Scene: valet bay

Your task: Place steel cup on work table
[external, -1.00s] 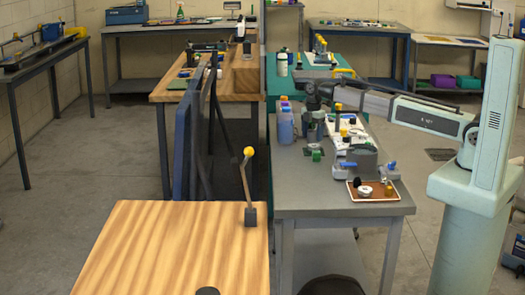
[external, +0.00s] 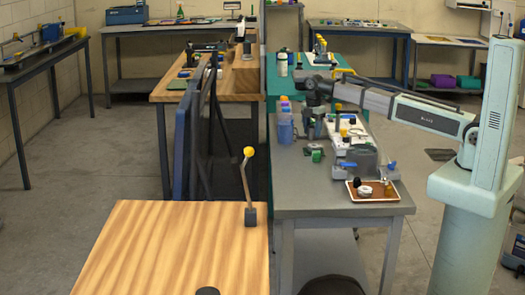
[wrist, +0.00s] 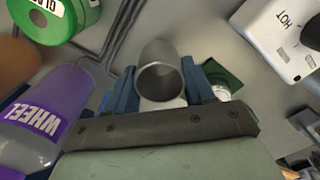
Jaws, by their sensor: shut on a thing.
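The steel cup (wrist: 161,76) is a grey metal cylinder with its round opening facing the wrist camera. It sits between the blue fingers of my gripper (wrist: 161,92), which are shut on it. In the external view my gripper (external: 313,128) points down over the far left part of the grey work table (external: 300,197). The cup cannot be made out there. I cannot tell whether the cup touches the table.
Purple-labelled bottles (wrist: 45,125) stand close on the left. A green-topped container (wrist: 48,18) is at upper left and a white box marked HOT (wrist: 283,38) at upper right. A brown tray (external: 373,197) lies at the near right. The near left tabletop is bare.

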